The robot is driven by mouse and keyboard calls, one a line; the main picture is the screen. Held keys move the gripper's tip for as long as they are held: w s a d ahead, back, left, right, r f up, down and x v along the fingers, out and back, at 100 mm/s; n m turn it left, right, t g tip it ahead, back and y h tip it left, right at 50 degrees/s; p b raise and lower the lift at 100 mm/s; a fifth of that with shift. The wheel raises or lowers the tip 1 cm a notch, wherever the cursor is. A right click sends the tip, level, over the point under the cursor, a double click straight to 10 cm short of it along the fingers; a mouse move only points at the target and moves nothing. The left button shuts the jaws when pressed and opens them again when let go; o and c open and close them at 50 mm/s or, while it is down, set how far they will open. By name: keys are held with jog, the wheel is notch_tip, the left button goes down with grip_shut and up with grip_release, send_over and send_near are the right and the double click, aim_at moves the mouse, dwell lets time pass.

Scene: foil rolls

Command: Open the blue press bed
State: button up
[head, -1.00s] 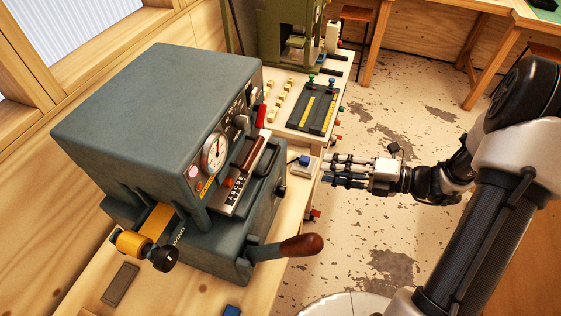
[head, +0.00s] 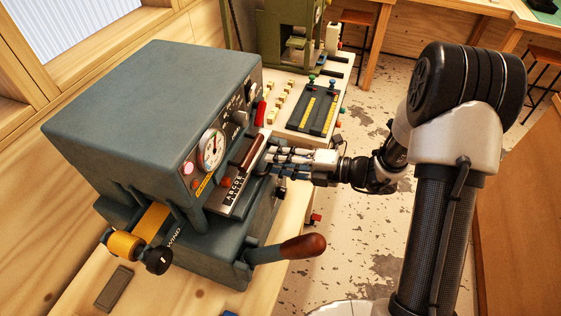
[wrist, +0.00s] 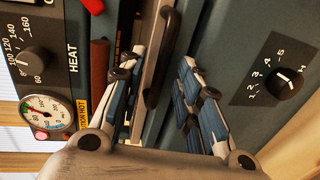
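The blue-grey press (head: 150,110) stands on the wooden bench at the left in the head view. Its front carries a dial, a red-brown bar and a dark handle, which shows in the wrist view as a dark curved bar (wrist: 162,55). My gripper (head: 268,158) is at the right part of the press front, its fingertips close to it. In the wrist view my gripper (wrist: 158,72) is open, one finger on each side of the dark handle. I cannot tell whether the fingers touch it. The bed appears shut, partly hidden by my gripper.
A lever with a brown grip (head: 302,246) sticks out at the press's lower front. A yellow roller (head: 124,243) is at its left. A numbered knob (wrist: 289,85) sits right of the handle. A green machine (head: 290,35) stands behind. The floor at right is open.

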jog(key=shift+c, duration=0.5)
grip_shut()
